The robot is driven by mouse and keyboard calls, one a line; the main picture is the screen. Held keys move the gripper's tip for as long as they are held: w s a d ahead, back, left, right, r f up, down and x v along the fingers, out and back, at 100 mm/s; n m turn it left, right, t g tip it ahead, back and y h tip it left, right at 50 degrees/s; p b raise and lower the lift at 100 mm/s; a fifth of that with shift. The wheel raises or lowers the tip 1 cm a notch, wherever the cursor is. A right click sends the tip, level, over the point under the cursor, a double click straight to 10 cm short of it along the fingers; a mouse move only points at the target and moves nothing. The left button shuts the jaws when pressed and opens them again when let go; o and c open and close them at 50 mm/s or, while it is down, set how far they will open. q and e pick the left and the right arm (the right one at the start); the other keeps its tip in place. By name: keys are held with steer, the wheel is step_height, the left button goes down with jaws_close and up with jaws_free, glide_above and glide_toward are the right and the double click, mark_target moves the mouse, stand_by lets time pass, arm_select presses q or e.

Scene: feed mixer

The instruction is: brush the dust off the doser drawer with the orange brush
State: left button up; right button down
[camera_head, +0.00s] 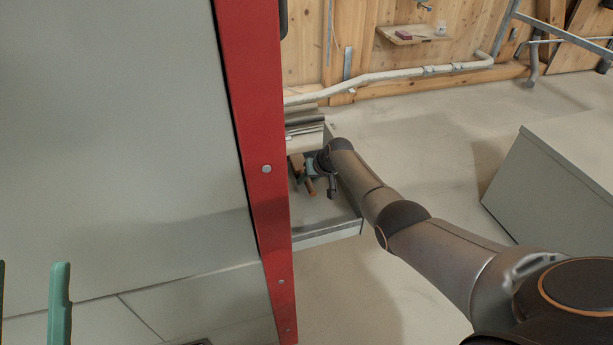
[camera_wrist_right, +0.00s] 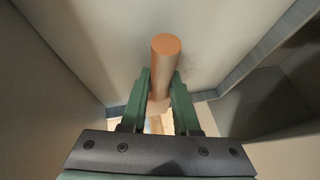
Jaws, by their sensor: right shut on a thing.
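The orange brush (camera_head: 296,166) is in the right gripper (camera_head: 312,172), inside the open grey doser drawer (camera_head: 318,237). In the right wrist view the green fingers of this gripper (camera_wrist_right: 160,88) are shut on the brush's round orange handle (camera_wrist_right: 166,58), whose end points toward the camera. The bristles are mostly hidden, so I cannot tell whether they touch the drawer floor (camera_wrist_right: 110,45). Dust is too faint to tell clearly. My left gripper (camera_head: 30,300) shows at the bottom left edge, its green fingers apart with nothing seen between them.
A red post (camera_head: 262,130) and a large grey panel (camera_head: 110,130) stand left of the drawer and hide part of it. A grey box (camera_head: 560,180) stands on the right. A small wall shelf (camera_head: 413,34) and a pipe (camera_head: 400,75) are behind. The floor between is clear.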

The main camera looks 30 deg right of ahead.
mark_target(312, 186)
steer(key=s+p, duration=0.2)
steer(key=p, duration=0.1)
steer(key=shift+s+a+r, duration=0.1)
steer(key=shift+s+a, duration=0.1)
steer(key=shift+a, duration=0.1)
steer(key=shift+s+p, duration=0.4)
steer(key=shift+p, duration=0.25)
arm_select(q)
steer(key=r, duration=0.6)
steer(key=shift+s+a, duration=0.15)
steer(key=shift+a, duration=0.2)
arm_select(e)
steer(key=shift+a+f, duration=0.1)
steer(key=shift+f, duration=0.1)
